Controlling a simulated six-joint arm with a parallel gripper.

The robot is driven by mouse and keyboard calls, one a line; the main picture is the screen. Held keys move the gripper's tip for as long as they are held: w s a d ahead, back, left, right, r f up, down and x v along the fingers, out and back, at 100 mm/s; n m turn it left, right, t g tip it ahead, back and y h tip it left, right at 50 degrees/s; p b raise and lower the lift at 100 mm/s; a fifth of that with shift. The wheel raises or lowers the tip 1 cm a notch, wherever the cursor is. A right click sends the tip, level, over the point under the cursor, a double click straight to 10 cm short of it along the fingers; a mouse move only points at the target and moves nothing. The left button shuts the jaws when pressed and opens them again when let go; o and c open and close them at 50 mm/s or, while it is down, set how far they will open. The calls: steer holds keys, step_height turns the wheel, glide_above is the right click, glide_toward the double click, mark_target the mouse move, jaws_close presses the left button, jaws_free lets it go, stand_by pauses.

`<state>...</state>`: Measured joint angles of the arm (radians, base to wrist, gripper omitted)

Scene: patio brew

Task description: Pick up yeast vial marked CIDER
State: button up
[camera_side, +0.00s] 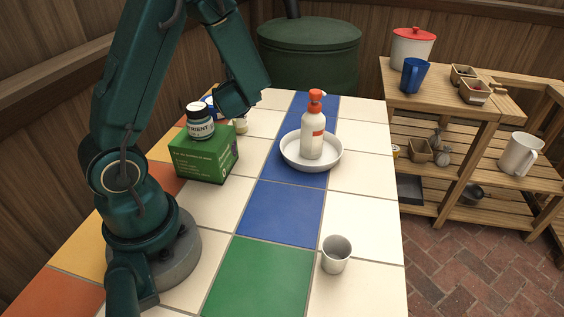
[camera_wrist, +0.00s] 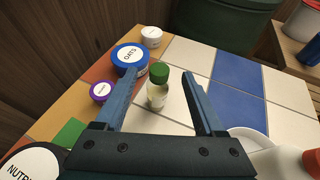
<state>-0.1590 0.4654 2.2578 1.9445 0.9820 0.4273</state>
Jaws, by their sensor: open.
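A small pale vial with a green cap (camera_wrist: 158,90) stands upright on the tiled table in the wrist view. The writing on its label is too small to read, so I cannot confirm CIDER. My gripper (camera_wrist: 163,76) is open, with one finger on each side of the vial in the picture and no visible contact. In the side view, my gripper (camera_side: 236,103) is low over the far left of the table. A small pale vial (camera_side: 241,126) shows just below it, partly hidden.
A green box (camera_side: 207,158) carries a NUTRIENT jar (camera_side: 200,125). A spray bottle (camera_side: 313,128) stands in a white dish (camera_side: 290,160).

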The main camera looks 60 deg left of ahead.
steer(key=shift+w+a+f, duration=0.3)
steer(key=shift+a+f, duration=0.4)
steer(key=shift+a, duration=0.05)
steer(key=shift+w+a+f, duration=0.35)
steer(key=shift+a+f, duration=0.3)
steer(key=shift+a, duration=0.05)
steer(key=shift+w+a+f, duration=0.3)
steer(key=shift+a+f, duration=0.4)
steer(key=shift+a, duration=0.05)
jaws_close()
